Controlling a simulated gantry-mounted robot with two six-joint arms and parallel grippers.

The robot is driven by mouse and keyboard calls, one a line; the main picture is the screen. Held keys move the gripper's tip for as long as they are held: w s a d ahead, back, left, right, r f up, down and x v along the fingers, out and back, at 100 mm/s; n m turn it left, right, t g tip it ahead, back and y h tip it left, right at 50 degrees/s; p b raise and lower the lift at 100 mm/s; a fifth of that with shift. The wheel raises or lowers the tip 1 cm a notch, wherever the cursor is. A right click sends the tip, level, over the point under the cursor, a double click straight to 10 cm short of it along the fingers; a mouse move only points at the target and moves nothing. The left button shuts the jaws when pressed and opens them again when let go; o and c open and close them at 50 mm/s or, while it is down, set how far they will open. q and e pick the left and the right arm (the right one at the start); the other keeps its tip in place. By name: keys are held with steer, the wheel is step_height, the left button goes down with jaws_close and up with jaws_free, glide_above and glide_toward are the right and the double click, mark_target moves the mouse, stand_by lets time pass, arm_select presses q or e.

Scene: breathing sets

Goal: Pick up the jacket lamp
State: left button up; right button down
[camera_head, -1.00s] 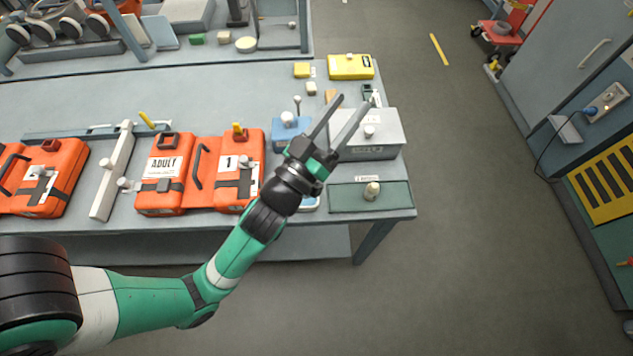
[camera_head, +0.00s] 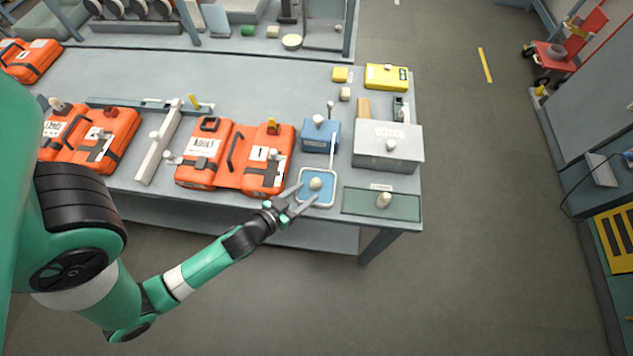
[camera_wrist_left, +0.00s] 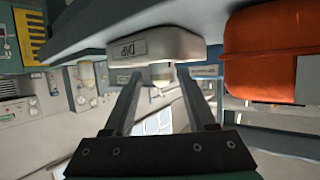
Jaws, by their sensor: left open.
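My left gripper (camera_head: 309,190) is open, its two fingers pointing at a small pale rounded piece (camera_head: 316,183) on a blue tray with a white rim (camera_head: 318,203). The fingers are close around it in the head view; contact cannot be told. A similar pale piece (camera_head: 384,200) stands on a green tray (camera_head: 358,203) to the right. I cannot tell which of these is the jacket lamp. My right gripper is not in view.
An orange case (camera_head: 268,172) lies just left of the blue tray; it seems to show in the wrist view (camera_wrist_left: 262,55). A blue box (camera_head: 318,138) and a grey box (camera_head: 390,155) stand behind. The table's front edge is close below the gripper.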

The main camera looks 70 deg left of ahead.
mark_target(312, 188)
arm_select(q)
steer(key=shift+w+a+f, duration=0.1)
steer(key=shift+w+f, duration=0.05)
steer(key=x, duration=0.5)
steer(key=shift+w+a+f, duration=0.1)
steer(key=shift+w+a, duration=0.05)
steer(key=shift+w, duration=0.2)
jaws_close()
